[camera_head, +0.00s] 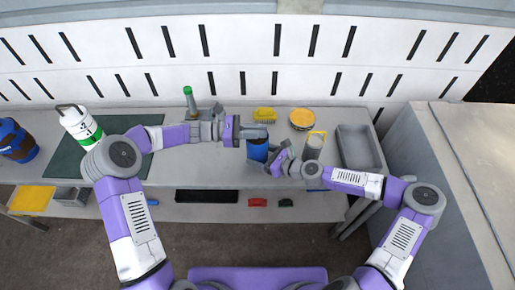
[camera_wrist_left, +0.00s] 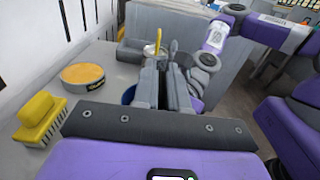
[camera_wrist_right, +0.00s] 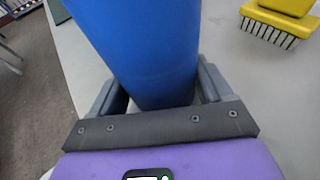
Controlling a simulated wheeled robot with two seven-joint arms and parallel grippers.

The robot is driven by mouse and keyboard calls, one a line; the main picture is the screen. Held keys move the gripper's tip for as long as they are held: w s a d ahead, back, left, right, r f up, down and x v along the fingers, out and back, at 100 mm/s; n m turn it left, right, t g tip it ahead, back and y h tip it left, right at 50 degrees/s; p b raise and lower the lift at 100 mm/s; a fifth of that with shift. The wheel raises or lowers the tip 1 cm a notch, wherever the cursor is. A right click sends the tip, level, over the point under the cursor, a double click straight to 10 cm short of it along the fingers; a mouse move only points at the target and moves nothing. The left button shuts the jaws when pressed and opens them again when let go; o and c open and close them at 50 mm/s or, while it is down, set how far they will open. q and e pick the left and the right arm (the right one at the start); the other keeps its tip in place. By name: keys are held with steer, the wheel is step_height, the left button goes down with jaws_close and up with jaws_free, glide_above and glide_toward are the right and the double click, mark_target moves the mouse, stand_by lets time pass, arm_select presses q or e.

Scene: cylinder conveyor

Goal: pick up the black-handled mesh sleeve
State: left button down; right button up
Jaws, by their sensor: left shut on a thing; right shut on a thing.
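A blue cylinder (camera_head: 257,149) stands on the bench before me. My right gripper (camera_head: 273,166) is shut around it from the right; it fills the jaws in the right wrist view (camera_wrist_right: 150,50). My left gripper (camera_head: 258,132) reaches in from the left, its fingers directly over the cylinder's top. In the left wrist view its fingers (camera_wrist_left: 165,85) are close together, and the blue wall shows beside them. The black-handled mesh sleeve is not clearly seen; the fingers and cylinder hide what the left jaws hold, which seems to be its handle.
Behind are a yellow brush (camera_head: 264,115) and an orange-topped round tin (camera_head: 302,119). A yellow-handled container (camera_head: 316,143) stands right of the right gripper, before a grey tray (camera_head: 343,133). A green-capped bottle (camera_head: 190,98) and a white canister (camera_head: 76,122) are left.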

arm_select(q)
steer(key=shift+r, duration=0.15)
stand_by(0.8)
step_height(320, 180, up, 18)
stand_by(0.4)
arm_select(e)
steer(key=o, duration=1.1)
steer(key=v, duration=1.1)
steer(key=shift+s+d+r, duration=0.2)
steer(key=shift+s+d, duration=0.05)
arm_select(q)
step_height(320, 180, up, 5)
steer(key=p, duration=0.5)
steer(key=shift+p, duration=0.3)
arm_select(e)
step_height(320, 180, up, 6)
steer(key=shift+f, duration=0.15)
